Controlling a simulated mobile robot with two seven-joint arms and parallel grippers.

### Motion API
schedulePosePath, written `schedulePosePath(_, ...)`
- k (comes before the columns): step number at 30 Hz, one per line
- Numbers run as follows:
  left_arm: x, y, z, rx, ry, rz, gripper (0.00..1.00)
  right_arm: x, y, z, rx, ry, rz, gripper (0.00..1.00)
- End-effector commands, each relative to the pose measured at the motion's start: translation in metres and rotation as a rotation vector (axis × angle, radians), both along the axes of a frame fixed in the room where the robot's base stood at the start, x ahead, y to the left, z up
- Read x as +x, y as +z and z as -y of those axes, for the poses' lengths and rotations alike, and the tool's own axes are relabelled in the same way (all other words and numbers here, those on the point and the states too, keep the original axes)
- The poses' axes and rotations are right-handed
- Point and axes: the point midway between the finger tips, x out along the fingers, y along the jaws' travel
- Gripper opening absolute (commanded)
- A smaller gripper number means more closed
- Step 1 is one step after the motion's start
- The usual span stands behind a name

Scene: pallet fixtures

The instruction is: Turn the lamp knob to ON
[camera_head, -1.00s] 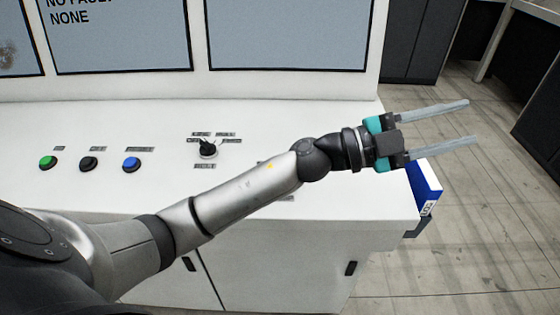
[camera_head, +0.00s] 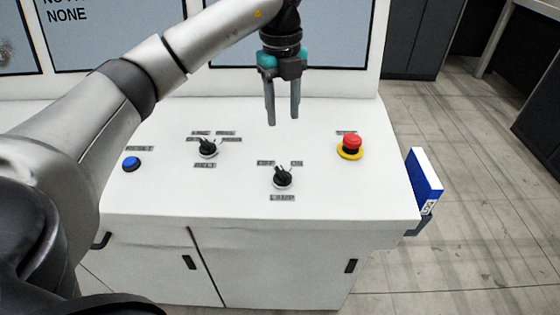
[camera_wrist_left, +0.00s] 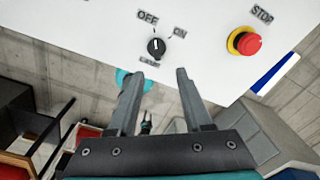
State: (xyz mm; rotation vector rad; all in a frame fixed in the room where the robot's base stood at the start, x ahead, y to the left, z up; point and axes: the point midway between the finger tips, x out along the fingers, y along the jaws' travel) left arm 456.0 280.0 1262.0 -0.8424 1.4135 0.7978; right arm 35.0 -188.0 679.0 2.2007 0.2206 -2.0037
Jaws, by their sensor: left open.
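The lamp knob (camera_head: 282,178) is a small black rotary knob on the white console top, with OFF and ON labels above it and LAMP below. In the left wrist view the lamp knob (camera_wrist_left: 156,47) shows its white mark pointing roughly up, between OFF and ON but nearer OFF. My left gripper (camera_head: 284,122) is open and empty, fingers pointing down, above and behind the knob in the head view. In the left wrist view its fingertips (camera_wrist_left: 158,74) stand apart just below the knob, not touching it.
A red stop button (camera_head: 351,145) on a yellow ring is right of the knob. The belt selector (camera_head: 207,148) and blue reset button (camera_head: 131,164) are to the left. A blue and white box (camera_head: 424,180) hangs at the console's right edge. Screens (camera_head: 330,33) stand behind.

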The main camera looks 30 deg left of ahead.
Motion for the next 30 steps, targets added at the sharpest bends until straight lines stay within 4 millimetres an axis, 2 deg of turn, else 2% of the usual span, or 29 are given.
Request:
schedulePosePath(5,-0.003,-0.006,-0.009,0.031,0.027,-0.016,0.50,0.000,0.001,0.000,0.000,0.001,-0.001,0.50)
schedulePosePath(8,-0.004,-0.021,-0.008,0.029,0.025,-0.017,0.50,0.000,0.003,0.000,0.000,0.001,-0.001,0.50)
schedulePosePath(21,-0.003,-0.114,-0.007,0.025,0.022,-0.016,0.50,0.000,0.015,0.000,0.000,0.001,-0.001,0.50)
schedulePosePath(25,-0.003,-0.133,-0.007,0.025,0.022,-0.014,0.50,0.000,0.017,0.000,0.000,0.000,-0.001,0.50)
schedulePosePath(30,-0.002,-0.147,-0.007,0.025,0.021,-0.012,0.50,-0.001,0.018,0.000,0.000,0.000,-0.001,0.50)
